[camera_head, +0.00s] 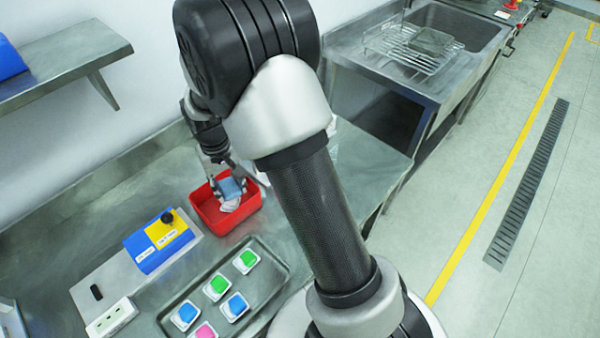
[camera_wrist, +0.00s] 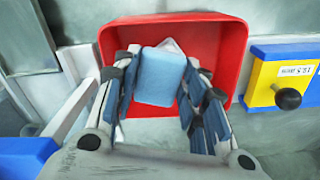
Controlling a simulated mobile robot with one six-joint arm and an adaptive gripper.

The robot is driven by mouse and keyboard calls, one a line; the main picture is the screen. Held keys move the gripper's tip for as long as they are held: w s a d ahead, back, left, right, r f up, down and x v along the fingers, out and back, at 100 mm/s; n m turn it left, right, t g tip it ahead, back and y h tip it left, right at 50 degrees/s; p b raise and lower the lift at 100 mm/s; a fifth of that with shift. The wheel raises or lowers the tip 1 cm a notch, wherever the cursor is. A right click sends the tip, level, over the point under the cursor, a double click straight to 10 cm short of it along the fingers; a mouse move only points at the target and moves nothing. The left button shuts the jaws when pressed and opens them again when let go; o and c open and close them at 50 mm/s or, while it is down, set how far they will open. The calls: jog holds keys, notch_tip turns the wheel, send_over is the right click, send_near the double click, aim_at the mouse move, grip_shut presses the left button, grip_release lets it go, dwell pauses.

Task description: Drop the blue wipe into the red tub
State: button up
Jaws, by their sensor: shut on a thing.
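The blue wipe (camera_head: 231,187) is between the fingers of my gripper (camera_head: 228,184), over the red tub (camera_head: 207,215). In the wrist view the wipe (camera_wrist: 160,76) is a light blue block, with a finger on each side of it. My gripper (camera_wrist: 158,100) is shut on it. The red tub (camera_wrist: 238,45) shows behind the wipe, its open mouth around it in the picture. A white crumpled thing is in the tub below the wipe; it is partly hidden. I cannot tell how far the wipe is above the tub's floor.
A tray (camera_head: 278,262) with several white pots holding green, blue and pink stuff stands in front of the tub. A blue and yellow box with a black knob (camera_head: 168,217) is to the left. A sink with a wire rack (camera_head: 405,48) is at the back right.

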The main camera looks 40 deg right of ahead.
jog(key=o, duration=1)
jog(key=shift+o, duration=0.2)
jog(key=shift+r, duration=0.15)
notch_tip(320, 180, up, 12)
